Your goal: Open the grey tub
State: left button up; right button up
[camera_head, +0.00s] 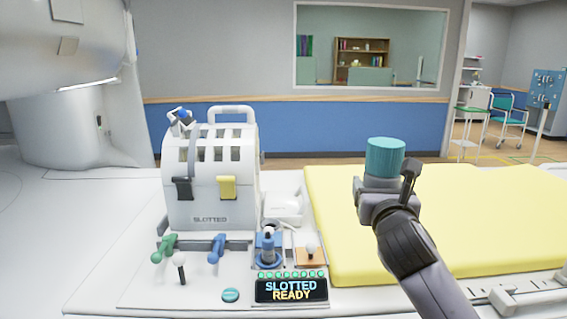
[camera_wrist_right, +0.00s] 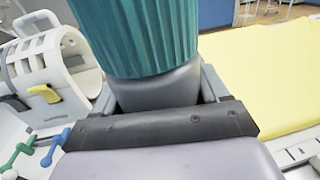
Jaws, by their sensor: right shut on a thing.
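The grey tub (camera_head: 383,183) has a ribbed teal lid (camera_head: 385,157) seated on top. My right gripper (camera_head: 386,200) is shut on the tub's grey body and holds it roughly upright above the yellow mat's left part. In the right wrist view the grey body (camera_wrist_right: 155,90) sits between the two fingers, with the teal lid (camera_wrist_right: 140,38) above it, cut off by the top edge. The lower part of the tub is hidden by the gripper. My left gripper is not in view.
A white slotted housing (camera_head: 212,200) with black and yellow latches stands left of the yellow mat (camera_head: 470,220). In front of it are green and blue levers (camera_head: 216,248) and a display (camera_head: 291,290) reading "SLOTTED READY". The mat's visible surface is clear.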

jog(key=f, duration=0.2)
jog(key=s+f, duration=0.1)
jog(key=f, duration=0.1)
jog(key=shift+s+d+f, duration=0.1)
jog(key=shift+s+d, duration=0.05)
jog(key=shift+s, duration=0.05)
jog(key=s+d+f+y, duration=0.1)
jog(key=s+f, duration=0.6)
jog(key=s, duration=0.2)
jog(key=s+d+f+n, duration=0.1)
jog(key=s+f, duration=0.5)
jog(key=s, duration=0.3)
jog(key=shift+s+d+f+y, duration=0.2)
jog(key=shift+d+f+y, duration=0.15)
jog(key=shift+d+y, duration=0.05)
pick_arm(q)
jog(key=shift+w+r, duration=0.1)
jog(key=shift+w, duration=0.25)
pick_arm(e)
jog(key=shift+s+f, duration=0.1)
jog(key=shift+s, duration=0.3)
jog(key=shift+a, duration=0.1)
